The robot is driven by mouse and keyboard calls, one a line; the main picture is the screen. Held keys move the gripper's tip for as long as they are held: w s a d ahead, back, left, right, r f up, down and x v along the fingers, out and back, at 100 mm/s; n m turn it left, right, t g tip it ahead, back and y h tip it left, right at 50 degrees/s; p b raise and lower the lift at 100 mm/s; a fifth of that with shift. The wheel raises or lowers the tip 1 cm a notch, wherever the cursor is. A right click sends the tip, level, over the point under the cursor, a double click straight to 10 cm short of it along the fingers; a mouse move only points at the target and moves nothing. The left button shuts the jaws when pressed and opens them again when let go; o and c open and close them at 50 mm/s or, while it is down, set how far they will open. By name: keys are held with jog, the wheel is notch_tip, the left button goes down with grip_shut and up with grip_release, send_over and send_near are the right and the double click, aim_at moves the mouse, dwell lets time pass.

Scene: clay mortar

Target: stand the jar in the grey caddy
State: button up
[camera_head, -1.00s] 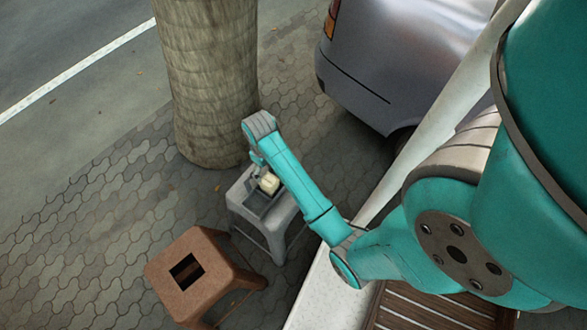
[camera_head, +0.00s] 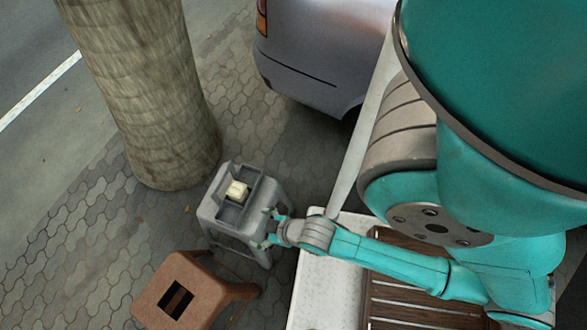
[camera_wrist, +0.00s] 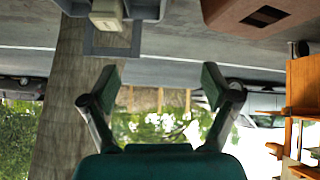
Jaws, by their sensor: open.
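The jar (camera_head: 237,189), small and cream-coloured, sits in the grey caddy (camera_head: 231,213) and looks upright, with its lower part hidden by the caddy walls. The caddy stands on a grey stool (camera_head: 211,210). My gripper (camera_head: 265,228) is open and empty, to the right of the caddy and apart from the jar. In the wrist view the open fingers (camera_wrist: 160,82) have nothing between them, and the jar (camera_wrist: 107,13) shows at the top left, cut by the frame edge.
A brown stool (camera_head: 205,290) with a dark slot in its top stands nearer, below the grey one. A thick tree trunk (camera_head: 150,100) rises behind the grey stool. A silver car (camera_head: 325,50) is parked at the back right. Paving lies open at left.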

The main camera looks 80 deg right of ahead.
jog(key=s+a+r+t, duration=0.1)
jog(key=s+r+t, duration=0.1)
jog(key=r, duration=0.5)
jog(key=s+a+r+t+y, duration=0.1)
jog(key=s+a+r+t, duration=0.1)
jog(key=s+r, duration=0.2)
jog(key=s+a+r+t, duration=0.1)
jog(key=s+r, duration=0.3)
jog(key=r, duration=0.5)
jog(key=shift+a+r+n+t+y, duration=0.15)
jog(key=shift+r+n+t+y, duration=0.25)
jog(key=shift+t, duration=0.2)
